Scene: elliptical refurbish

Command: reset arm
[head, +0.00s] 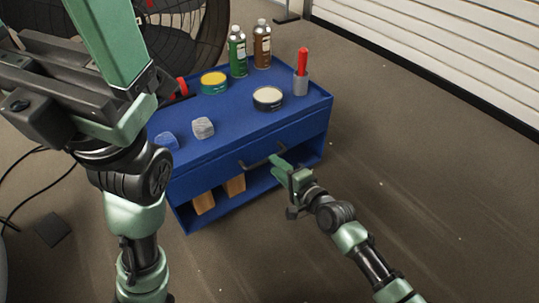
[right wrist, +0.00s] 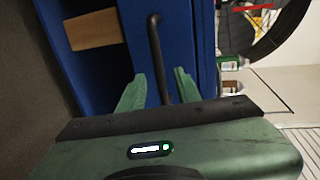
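My right gripper (head: 290,174) is at the front of the blue cart, beside the dark drawer handle (head: 262,161). In the right wrist view its two green fingers (right wrist: 158,92) stand apart, with the handle (right wrist: 156,45) between them. I see gaps on both sides of the bar, so it does not look clamped. My left arm rises large in the left foreground. Its green and black gripper (head: 112,75) is close to the camera and cut off by the top edge. Its fingertips are not clear, and I see nothing held in it.
The blue cart (head: 225,130) carries a green bottle (head: 238,55), brown bottle (head: 262,48), two round tins, a red-handled tool (head: 302,65) and two small blocks. Wooden pieces (head: 204,203) sit on its lower shelf. Floor at right is clear.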

